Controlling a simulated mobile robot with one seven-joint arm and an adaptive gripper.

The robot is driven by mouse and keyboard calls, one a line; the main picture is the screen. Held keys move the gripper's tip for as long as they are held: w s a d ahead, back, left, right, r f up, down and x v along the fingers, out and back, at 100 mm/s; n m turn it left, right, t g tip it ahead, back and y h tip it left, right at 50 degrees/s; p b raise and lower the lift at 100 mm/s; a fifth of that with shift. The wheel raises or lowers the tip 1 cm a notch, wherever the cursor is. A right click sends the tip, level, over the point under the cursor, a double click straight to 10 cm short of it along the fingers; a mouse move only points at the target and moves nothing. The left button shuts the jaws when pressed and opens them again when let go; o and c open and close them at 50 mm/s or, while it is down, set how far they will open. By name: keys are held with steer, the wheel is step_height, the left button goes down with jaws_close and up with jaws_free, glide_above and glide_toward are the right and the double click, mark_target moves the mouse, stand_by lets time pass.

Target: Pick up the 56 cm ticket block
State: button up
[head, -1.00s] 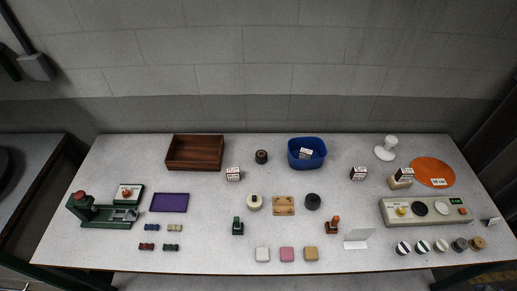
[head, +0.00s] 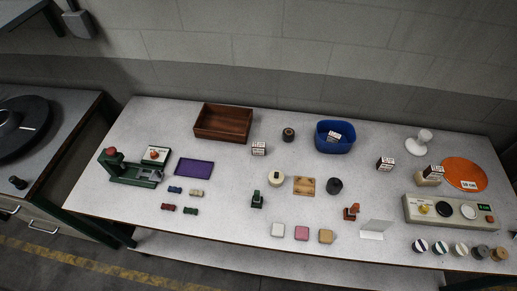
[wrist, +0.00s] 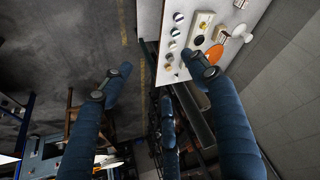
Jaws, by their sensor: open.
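Several small white blocks with dark printed text, which look like ticket blocks, show in the head view. One (head: 259,149) stands on the table near the wooden tray, one (head: 334,137) lies in the blue bin (head: 322,146), one (head: 386,163) stands right of the bin. Another (head: 436,171) is at a cream block beside the orange disc. The print is too small to tell which reads 56 cm. My gripper (wrist: 158,77) shows in the wrist view, its blue fingers spread and empty, away from the blocks. It is not in the head view.
The grey table (head: 225,232) also holds a wooden tray (head: 222,137), a green press (head: 137,176), a purple mat (head: 194,167), an orange disc (head: 458,163) with a label, and a control box (head: 420,214). A side table (head: 72,130) stands at left.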

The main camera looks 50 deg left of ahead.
steer(key=shift+w+a+r, duration=0.1)
steer(key=w+a+r+n+g+y, duration=0.1)
steer(key=w+a+r+n+g, duration=0.15)
steer(key=w+a+n, duration=0.95)
steer(key=w+a+f+n, duration=0.1)
steer(key=w+a, duration=0.2)
steer(key=a, duration=0.5)
steer(key=w+a+f+n+p, duration=0.1)
steer(key=w+a+f, duration=0.15)
steer(key=a, duration=0.55)
steer(key=w+a+f+n, duration=0.1)
steer(key=w+a, duration=0.3)
steer(key=a, duration=0.4)
steer(key=s+a+f+n+g, duration=0.15)
steer(key=a+f, duration=0.25)
steer(key=a, duration=0.4)
steer(key=s+a+f+n+p, duration=0.1)
steer(key=a+f+n, duration=0.2)
steer(key=a, duration=0.4)
steer(key=s+a+f+n+g, duration=0.15)
steer(key=a+f, duration=0.25)
steer(key=a, duration=0.4)
steer(key=s+a+f+n, duration=0.3)
steer(key=s+a+f, duration=0.3)
steer(key=a, duration=0.3)
steer(key=s+a+f+n+h, duration=0.1)
steer(key=s+a+f+n, duration=0.3)
steer(key=a+f, duration=0.5)
steer(key=shift+s+a, duration=0.2)
steer(key=shift+s, duration=0.75)
